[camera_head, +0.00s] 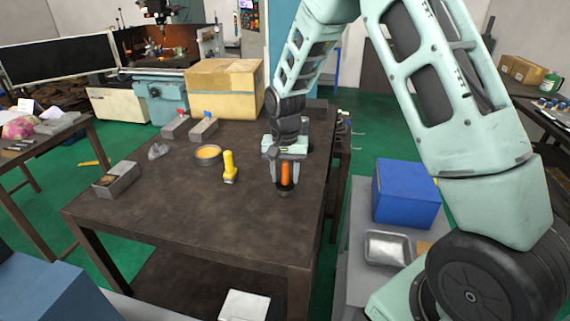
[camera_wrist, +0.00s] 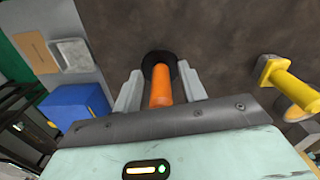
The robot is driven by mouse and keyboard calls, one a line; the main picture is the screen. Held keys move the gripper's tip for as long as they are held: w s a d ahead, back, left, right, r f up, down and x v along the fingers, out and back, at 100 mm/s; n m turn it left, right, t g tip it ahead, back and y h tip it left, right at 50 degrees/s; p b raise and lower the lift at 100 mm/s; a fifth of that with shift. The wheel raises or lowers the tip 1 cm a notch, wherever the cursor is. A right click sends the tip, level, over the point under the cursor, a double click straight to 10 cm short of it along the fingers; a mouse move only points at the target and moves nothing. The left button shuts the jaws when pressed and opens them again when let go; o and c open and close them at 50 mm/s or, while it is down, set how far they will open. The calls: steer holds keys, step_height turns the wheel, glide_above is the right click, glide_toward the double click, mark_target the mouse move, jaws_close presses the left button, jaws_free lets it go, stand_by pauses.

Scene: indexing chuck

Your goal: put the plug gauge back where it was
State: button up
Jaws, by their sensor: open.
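An orange-handled piece, which I take for the plug gauge (camera_head: 286,174), stands upright on the brown table (camera_head: 180,225), towards its right side. In the wrist view its orange handle (camera_wrist: 161,92) runs between my fingers to a round black part at the table end. I cannot tell whether this black part belongs to the gauge or is a seat under it. My gripper (camera_head: 286,184) points down over it, open. In the wrist view the gripper's fingers (camera_wrist: 159,78) stand on either side of the handle, with a gap visible.
A yellow-handled piece (camera_head: 229,168) stands left of my gripper, beside a round tin (camera_head: 208,155) with yellow contents. A grey box (camera_head: 117,180) sits at the left edge. Grey blocks and a cardboard box (camera_head: 224,88) stand at the back. The table front is clear.

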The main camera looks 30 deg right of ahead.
step_height(320, 180, up, 12)
steer(key=b, duration=0.3)
steer(key=shift+b, duration=0.3)
steer(key=s+a+n, duration=0.4)
steer(key=s+a, duration=0.2)
steer(key=a, duration=0.4)
steer(key=s+a+f+n, duration=0.1)
steer(key=s+a+n, duration=0.2)
steer(key=s, duration=0.5)
steer(key=s+a+f+n, duration=0.1)
steer(key=s+a+n, duration=0.3)
steer(key=s, duration=0.4)
steer(key=s+a+f+n, duration=0.1)
steer(key=s+a+n, duration=0.2)
steer(key=s, duration=0.5)
steer(key=shift+s+a+f+n+y, duration=0.2)
steer(key=shift+f+n+y, duration=0.15)
steer(key=shift+n, duration=0.15)
